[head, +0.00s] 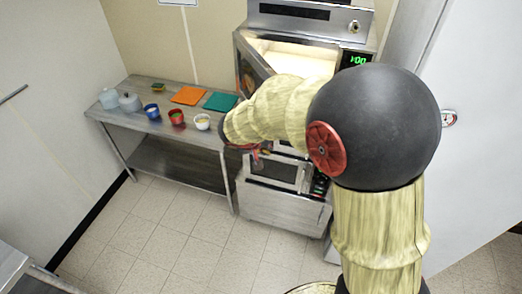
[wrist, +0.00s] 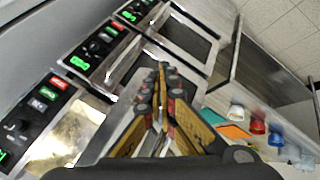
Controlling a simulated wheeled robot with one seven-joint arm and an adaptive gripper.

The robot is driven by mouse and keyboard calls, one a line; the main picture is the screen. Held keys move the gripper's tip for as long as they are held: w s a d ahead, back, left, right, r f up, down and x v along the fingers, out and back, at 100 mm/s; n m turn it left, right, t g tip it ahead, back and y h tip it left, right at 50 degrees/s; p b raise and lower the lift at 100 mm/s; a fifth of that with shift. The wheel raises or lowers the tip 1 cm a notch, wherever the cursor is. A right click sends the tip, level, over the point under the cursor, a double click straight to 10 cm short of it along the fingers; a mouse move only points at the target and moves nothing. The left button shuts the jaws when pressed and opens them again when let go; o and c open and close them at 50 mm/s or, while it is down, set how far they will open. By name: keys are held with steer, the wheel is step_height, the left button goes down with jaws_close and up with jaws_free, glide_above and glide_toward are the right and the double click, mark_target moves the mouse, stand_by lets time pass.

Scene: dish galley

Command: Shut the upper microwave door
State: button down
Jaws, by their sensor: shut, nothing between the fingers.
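The upper microwave (head: 345,58) has a lit cream interior (head: 302,61) in the head view, and its display reads green. Its door (head: 250,68) stands open, swung out toward the left. My arm covers part of the opening and the door's lower part. In the wrist view the lit interior (wrist: 72,130) shows at lower left beside a control panel (wrist: 35,110). My gripper (wrist: 163,70) is shut and empty, in front of the microwave stack. In the head view it is mostly hidden by my arm; contact with the door cannot be told.
A lower microwave (head: 280,172) sits beneath, its door looking shut. A steel appliance (head: 310,18) stands above. The steel table (head: 140,118) at left holds orange (head: 188,95) and green mats (head: 221,102), bowls and jars. Tiled floor in front of the table is clear.

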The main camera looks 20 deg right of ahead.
steer(key=w+d+n+p, duration=0.1)
steer(key=w+d, duration=0.4)
steer(key=d, duration=0.7)
steer(key=w+d+n+t+y+p, duration=0.1)
steer(key=w+d+p, duration=0.3)
steer(key=d, duration=0.9)
steer(key=shift+w+d+n+p, duration=0.25)
steer(key=shift+w+n+p, duration=0.1)
steer(key=shift+n, duration=0.15)
